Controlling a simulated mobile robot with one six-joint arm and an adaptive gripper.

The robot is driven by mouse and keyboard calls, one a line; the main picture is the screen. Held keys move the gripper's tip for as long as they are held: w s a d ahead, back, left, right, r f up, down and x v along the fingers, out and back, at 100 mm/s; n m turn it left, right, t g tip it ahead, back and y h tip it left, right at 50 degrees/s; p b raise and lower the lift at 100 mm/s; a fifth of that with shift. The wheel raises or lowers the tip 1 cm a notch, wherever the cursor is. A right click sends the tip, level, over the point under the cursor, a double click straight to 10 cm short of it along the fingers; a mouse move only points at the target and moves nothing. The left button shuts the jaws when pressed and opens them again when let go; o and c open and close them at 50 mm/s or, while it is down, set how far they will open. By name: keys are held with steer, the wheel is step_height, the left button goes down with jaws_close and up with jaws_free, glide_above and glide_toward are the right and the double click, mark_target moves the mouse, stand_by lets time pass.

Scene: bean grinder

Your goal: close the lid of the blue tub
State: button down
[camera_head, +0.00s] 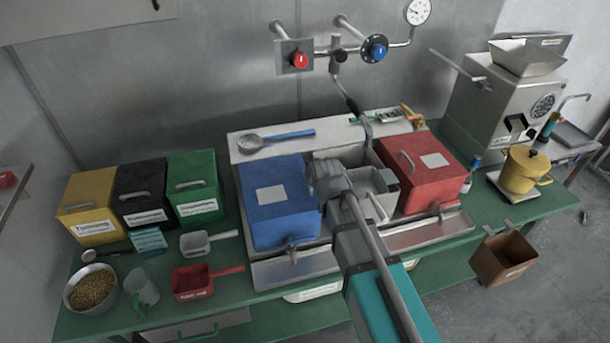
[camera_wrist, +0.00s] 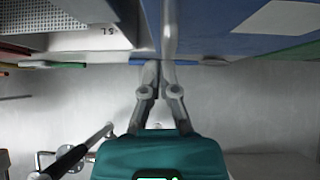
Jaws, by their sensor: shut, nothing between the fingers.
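The blue tub (camera_head: 282,229) stands left of the sink on the green bench. Its lid, with a white label (camera_head: 271,195), appears to lie over the top; I cannot tell whether it is fully seated. In the wrist view its blue surface (camera_wrist: 225,45) fills the upper right. My gripper (camera_wrist: 160,66) is shut and empty, its fingertips close to the lower border of the blue surface. Whether they touch it is unclear. In the head view my wrist is at the tub's right side and hides the fingers.
A red tub (camera_head: 428,185) stands right of the sink. Yellow (camera_head: 90,205), black (camera_head: 142,193) and green (camera_head: 195,187) bins stand to the left. A blue-handled skimmer (camera_head: 285,135) lies on the ledge behind. Pipes and a hose hang above the sink.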

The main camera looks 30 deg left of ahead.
steer(key=shift+d+f, duration=0.1)
steer(key=shift+d, duration=0.05)
stand_by(0.3)
steer(key=r+p, duration=0.4)
steer(key=shift+w+d+r, duration=0.1)
steer(key=shift+w+d, duration=0.1)
steer(key=shift+w, duration=0.1)
steer(key=w+d+p+v, duration=0.1)
steer(key=p+v, duration=0.6)
steer(key=v, duration=0.2)
steer(key=shift+s+d+r, duration=0.2)
steer(key=shift+d+r, duration=0.05)
steer(key=shift+d, duration=0.1)
stand_by(0.3)
